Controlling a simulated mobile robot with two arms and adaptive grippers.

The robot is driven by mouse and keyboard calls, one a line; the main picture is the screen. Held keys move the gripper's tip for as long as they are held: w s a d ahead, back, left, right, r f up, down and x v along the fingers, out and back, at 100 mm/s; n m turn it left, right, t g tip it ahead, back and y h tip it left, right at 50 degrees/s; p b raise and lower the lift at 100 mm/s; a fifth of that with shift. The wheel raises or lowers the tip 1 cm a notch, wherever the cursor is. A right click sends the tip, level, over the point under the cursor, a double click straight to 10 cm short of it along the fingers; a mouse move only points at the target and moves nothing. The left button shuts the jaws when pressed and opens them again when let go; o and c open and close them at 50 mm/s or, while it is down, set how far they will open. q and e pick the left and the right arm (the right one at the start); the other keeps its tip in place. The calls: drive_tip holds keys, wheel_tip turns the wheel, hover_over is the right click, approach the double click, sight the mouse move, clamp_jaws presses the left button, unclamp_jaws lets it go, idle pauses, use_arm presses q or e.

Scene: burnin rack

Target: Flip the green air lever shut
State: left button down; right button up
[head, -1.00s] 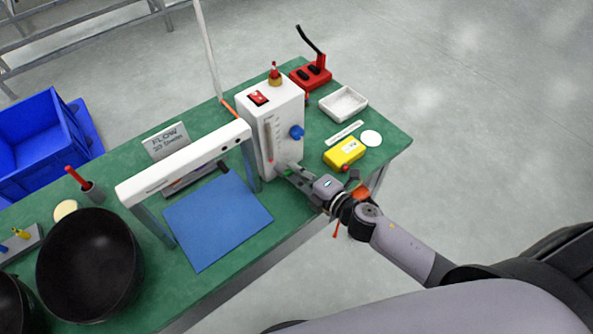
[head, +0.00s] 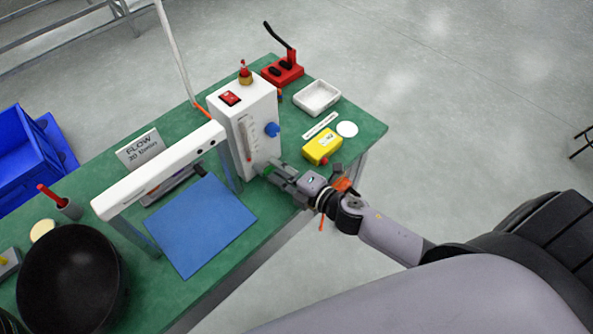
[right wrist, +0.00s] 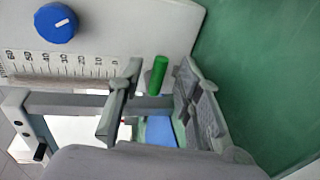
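The green air lever (right wrist: 158,75) is a short green cylinder low on the front of the white flow box (head: 238,122). In the right wrist view it points out between the two spread grey fingers of my right gripper (right wrist: 158,98), nearer the right finger. I cannot tell whether a finger touches it. In the head view my right gripper (head: 275,174) is at the box's lower front corner, and only a bit of green lever (head: 267,170) shows beside the fingertips. My left gripper is out of view.
A blue knob (head: 272,129) and a flow scale (right wrist: 60,66) are on the box front. A yellow device (head: 322,147), a white tray (head: 317,97) and a white disc (head: 347,129) lie to the right. A white-topped frame (head: 160,170) stands over the blue mat (head: 205,225) on the left.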

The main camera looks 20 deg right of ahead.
drive_tip(key=v, duration=1.1)
